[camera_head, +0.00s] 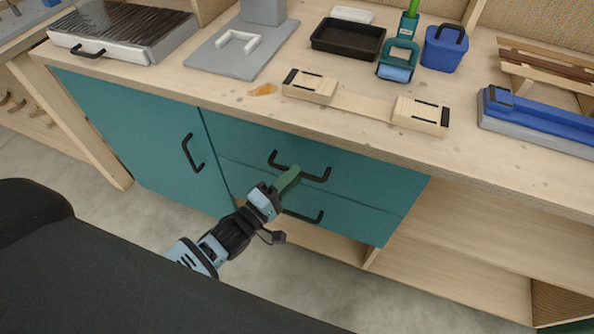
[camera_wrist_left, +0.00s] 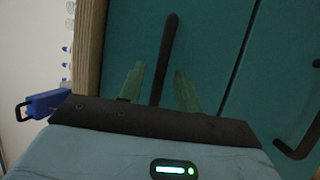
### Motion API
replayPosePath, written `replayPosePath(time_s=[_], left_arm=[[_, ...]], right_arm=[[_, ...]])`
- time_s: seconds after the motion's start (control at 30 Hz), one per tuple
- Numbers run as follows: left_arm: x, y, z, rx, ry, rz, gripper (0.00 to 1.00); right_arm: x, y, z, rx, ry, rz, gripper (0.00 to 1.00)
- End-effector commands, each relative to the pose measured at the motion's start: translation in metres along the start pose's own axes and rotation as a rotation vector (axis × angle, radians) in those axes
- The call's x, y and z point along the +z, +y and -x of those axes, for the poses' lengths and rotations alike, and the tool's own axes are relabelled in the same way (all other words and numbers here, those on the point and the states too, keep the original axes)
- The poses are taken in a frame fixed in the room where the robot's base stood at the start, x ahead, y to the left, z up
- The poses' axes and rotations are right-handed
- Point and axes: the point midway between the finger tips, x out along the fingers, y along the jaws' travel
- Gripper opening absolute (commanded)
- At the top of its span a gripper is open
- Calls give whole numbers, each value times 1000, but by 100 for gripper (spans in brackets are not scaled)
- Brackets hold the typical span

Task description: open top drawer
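The top drawer (camera_head: 365,172) is the upper teal front on the right of the cabinet, and it looks closed. Its black bar handle (camera_head: 316,178) is partly behind my left gripper (camera_head: 290,178) in the head view. In the left wrist view the handle (camera_wrist_left: 167,58) stands between the two green fingers of my left gripper (camera_wrist_left: 158,88). The fingers are apart, one on each side of the handle, with gaps visible. I cannot tell how deep the handle sits between them. My right gripper is not in view.
A lower drawer with a black handle (camera_head: 304,215) sits just below; that handle also shows in the left wrist view (camera_wrist_left: 296,146). A teal door (camera_head: 150,140) is to the left. The wooden bench top (camera_head: 340,105) overhangs above, carrying trays, tools and wooden blocks.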

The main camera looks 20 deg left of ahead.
Motion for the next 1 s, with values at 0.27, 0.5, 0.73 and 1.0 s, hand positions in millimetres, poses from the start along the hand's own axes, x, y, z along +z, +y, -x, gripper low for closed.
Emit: replayPosePath(time_s=[0.27,0.5,0.73,1.0], left_arm=[[0,0,-22,-1,0,-1,34],[0,-1,-23,-2,0,-1,34],[0,-1,-23,-2,0,-1,8],[0,-1,-23,-2,0,-2,0]], right_arm=[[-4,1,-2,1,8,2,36],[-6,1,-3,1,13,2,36],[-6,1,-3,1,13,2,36],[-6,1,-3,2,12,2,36]])
